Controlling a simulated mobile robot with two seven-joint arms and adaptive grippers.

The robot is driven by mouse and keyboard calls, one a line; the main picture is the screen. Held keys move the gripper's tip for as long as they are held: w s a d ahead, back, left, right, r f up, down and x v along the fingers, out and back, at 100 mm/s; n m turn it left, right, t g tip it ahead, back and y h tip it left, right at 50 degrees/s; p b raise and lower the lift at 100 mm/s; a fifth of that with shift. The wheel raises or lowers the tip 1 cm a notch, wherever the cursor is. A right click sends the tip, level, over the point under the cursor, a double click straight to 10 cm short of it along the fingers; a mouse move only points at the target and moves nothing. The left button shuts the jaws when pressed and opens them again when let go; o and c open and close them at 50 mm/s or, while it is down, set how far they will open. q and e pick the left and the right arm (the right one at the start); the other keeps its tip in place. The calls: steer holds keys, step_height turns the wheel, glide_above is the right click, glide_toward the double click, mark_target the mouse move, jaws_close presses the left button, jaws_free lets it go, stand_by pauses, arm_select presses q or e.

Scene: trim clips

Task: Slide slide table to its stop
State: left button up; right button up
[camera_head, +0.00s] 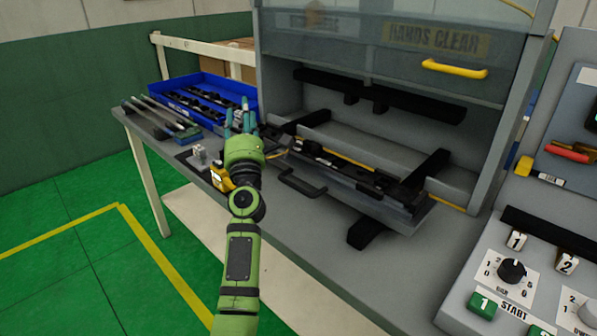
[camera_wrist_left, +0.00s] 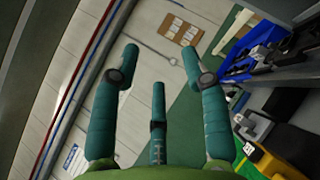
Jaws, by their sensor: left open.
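The slide table (camera_head: 350,185) is a grey slab with black fixtures on top, sticking out from the front of the grey machine's opening. A dark handle (camera_head: 302,184) is on its front left side. My left gripper (camera_head: 238,118), green with teal fingers, is raised to the left of the slide table, apart from the handle. In the left wrist view its fingers (camera_wrist_left: 158,75) are spread with nothing between them. My right gripper is in neither view.
A blue bin (camera_head: 208,84) with dark parts stands behind my left gripper. Tools (camera_head: 160,117) lie at the bench's left end. A yellow handle (camera_head: 454,69) is on the raised guard above the opening. A control panel (camera_head: 520,290) stands at the right.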

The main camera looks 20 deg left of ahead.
arm_select(q)
steer(key=d+f+m+t+h+p, duration=0.25)
steer(key=d+m+h, duration=0.25)
steer(key=m+h, duration=0.6)
steer(key=m+g+h+p, duration=0.3)
steer(key=m+g+h, duration=0.4)
steer(key=m+g, duration=0.1)
glide_toward(297, 187)
steer(key=x, duration=0.3)
steer(key=shift+w+r, duration=0.3)
steer(key=shift+r, duration=0.05)
steer(key=shift+d+f, duration=0.1)
steer(key=shift+f, duration=0.15)
steer(key=shift+g, duration=0.25)
steer(key=shift+p+x, duration=0.5)
steer(key=shift+x, duration=3)
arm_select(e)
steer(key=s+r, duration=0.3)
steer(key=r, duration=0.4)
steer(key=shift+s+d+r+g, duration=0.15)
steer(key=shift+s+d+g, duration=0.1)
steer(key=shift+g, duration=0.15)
arm_select(q)
jaws_close()
